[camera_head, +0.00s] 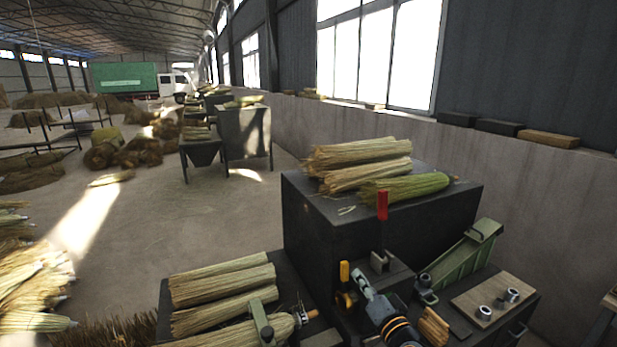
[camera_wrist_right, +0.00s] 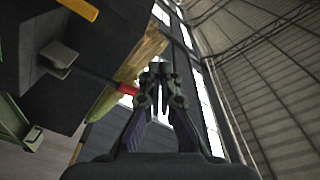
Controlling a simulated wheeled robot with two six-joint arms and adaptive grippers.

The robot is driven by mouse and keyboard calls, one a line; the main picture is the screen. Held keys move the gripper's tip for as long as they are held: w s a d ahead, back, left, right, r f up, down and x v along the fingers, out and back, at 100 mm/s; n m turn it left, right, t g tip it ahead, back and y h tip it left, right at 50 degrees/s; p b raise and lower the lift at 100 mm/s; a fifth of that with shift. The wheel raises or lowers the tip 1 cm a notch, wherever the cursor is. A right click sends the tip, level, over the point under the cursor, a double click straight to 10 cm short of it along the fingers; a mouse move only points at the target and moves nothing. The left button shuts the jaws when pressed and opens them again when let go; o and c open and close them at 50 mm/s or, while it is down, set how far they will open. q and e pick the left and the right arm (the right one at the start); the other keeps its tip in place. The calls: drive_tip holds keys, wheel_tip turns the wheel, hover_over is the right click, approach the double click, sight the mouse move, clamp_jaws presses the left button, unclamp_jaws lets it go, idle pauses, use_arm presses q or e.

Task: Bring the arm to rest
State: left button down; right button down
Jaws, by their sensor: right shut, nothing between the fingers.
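My right gripper (camera_head: 361,278) is at the lower middle of the head view, over the dark machine bench, between a yellow handle (camera_head: 344,272) and a green metal chute (camera_head: 462,258). In the right wrist view its fingers (camera_wrist_right: 160,72) are together, with nothing between them. A red lever handle (camera_head: 382,205) stands behind it in the head view and also shows left of the fingers in the wrist view (camera_wrist_right: 127,89). My left gripper is not in view.
Straw bundles (camera_head: 362,165) lie on the dark cabinet (camera_head: 310,212) behind the gripper. More straw bundles (camera_head: 222,285) lie on the bench at left, beside a clamp (camera_head: 262,326). A wooden board (camera_head: 492,298) with metal nuts is at right. The floor at left is partly open.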

drive_tip(key=s+d+f+n+g+h, duration=0.1)
drive_tip(key=s+f+n+g, duration=0.65)
drive_tip(key=s+f, duration=0.7)
drive_tip(key=s+d+f+g+h, duration=0.1)
drive_tip(key=s+d+g+h, duration=0.25)
drive_tip(key=s, duration=0.55)
drive_tip(key=s+d+f+g+h, duration=0.25)
drive_tip(key=s+d, duration=0.25)
drive_tip(key=s, duration=0.4)
wheel_tip(320, 180, down, 26)
drive_tip(key=d+g+b, duration=0.2)
drive_tip(key=b, duration=0.2)
drive_tip(key=s+d+f+b, duration=0.1)
drive_tip(key=s+f+b, duration=0.2)
drive_tip(key=s+f, duration=1.7)
wheel_tip(320, 180, down, 3)
drive_tip(key=shift+s+d+f+g+y, duration=0.1)
drive_tip(key=shift+s+d+g+y, duration=0.15)
drive_tip(key=shift+g+y, duration=0.2)
